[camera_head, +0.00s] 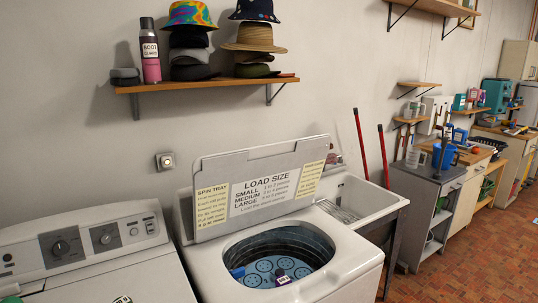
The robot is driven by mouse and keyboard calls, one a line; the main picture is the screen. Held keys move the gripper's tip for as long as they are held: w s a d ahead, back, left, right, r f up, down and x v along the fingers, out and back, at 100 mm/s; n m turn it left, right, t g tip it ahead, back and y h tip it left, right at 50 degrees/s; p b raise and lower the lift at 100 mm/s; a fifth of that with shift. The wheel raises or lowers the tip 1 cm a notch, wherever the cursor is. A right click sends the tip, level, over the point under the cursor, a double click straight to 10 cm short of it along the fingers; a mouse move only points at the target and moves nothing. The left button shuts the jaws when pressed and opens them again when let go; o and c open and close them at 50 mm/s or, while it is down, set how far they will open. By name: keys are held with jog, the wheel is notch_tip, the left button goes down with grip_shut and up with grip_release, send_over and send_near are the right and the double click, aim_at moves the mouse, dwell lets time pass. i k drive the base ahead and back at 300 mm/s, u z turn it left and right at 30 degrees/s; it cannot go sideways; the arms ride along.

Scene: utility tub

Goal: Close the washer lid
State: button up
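The washer (330,270) is a white top-loading machine at the lower middle of the head view. Its lid (262,184) stands open, tilted up at the back of the machine, with a "LOAD SIZE" label and yellow panels facing me. The round tub opening (283,245) is uncovered and shows a blue-grey interior. A small dark purple and white object (283,277) and a blue item (237,272) are inside the tub. My gripper is not in this view.
A second white machine with control knobs (95,245) stands at left. A white utility sink (362,198) adjoins the washer at right, with red handles (372,148) behind it. A wall shelf (205,84) with hats hangs above. Tiled floor (455,255) is open at right.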

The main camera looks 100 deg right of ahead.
aim_at(233, 191)
jog(key=z, duration=5.75)
jog(key=i, duration=2.45)
jog(key=u, duration=4.05)
